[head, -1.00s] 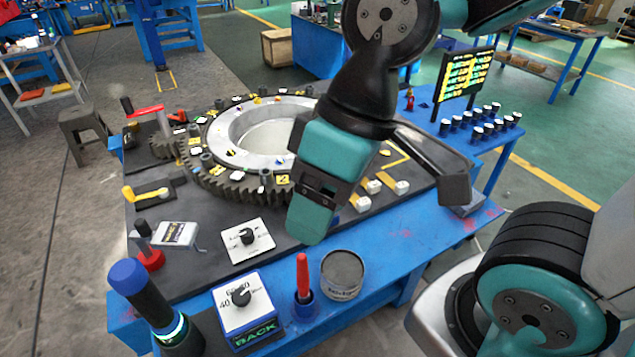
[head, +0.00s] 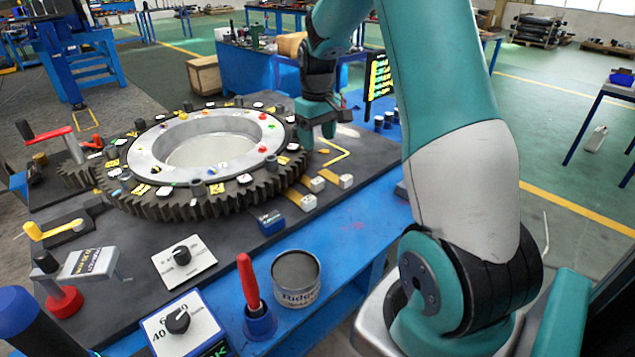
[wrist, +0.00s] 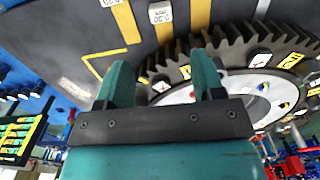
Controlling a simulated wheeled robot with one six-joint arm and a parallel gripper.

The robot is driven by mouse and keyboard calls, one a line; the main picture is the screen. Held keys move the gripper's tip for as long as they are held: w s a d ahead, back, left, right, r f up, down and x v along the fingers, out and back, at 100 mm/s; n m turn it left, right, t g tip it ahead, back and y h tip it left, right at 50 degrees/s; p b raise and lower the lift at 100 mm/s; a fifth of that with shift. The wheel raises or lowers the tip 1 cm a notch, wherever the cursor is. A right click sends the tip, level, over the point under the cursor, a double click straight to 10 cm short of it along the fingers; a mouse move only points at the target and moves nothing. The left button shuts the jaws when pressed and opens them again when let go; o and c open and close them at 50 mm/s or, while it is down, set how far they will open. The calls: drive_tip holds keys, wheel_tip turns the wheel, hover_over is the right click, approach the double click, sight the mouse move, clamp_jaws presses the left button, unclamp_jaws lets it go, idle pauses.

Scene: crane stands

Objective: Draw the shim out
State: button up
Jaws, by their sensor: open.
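Several shims lie side by side on the dark mat by the big gear's right front rim. They look like yellow strips, each with a white tag block; one is the nearest shim tag (head: 308,202), another the middle shim tag (head: 318,184), another the right shim tag (head: 346,181). In the wrist view, one tag reads about 0.20 (wrist: 160,13), with a yellow strip (wrist: 126,22) beside it. My gripper (head: 318,138) is open and empty above the gear's right edge, behind the tags. Its two teal fingers (wrist: 163,82) stand apart in the wrist view.
The gear ring (head: 135,206) fills the table's middle, with small coloured pieces on its top. A round tin (head: 297,283), a red-handled tool in a blue cup (head: 250,290) and a white dial plate (head: 184,262) stand at the front.

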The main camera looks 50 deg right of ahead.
sight(317, 180)
wheel_tip(317, 180, down, 13)
drive_tip(key=shift+f+p, duration=0.15)
drive_tip(key=shift+p, duration=0.45)
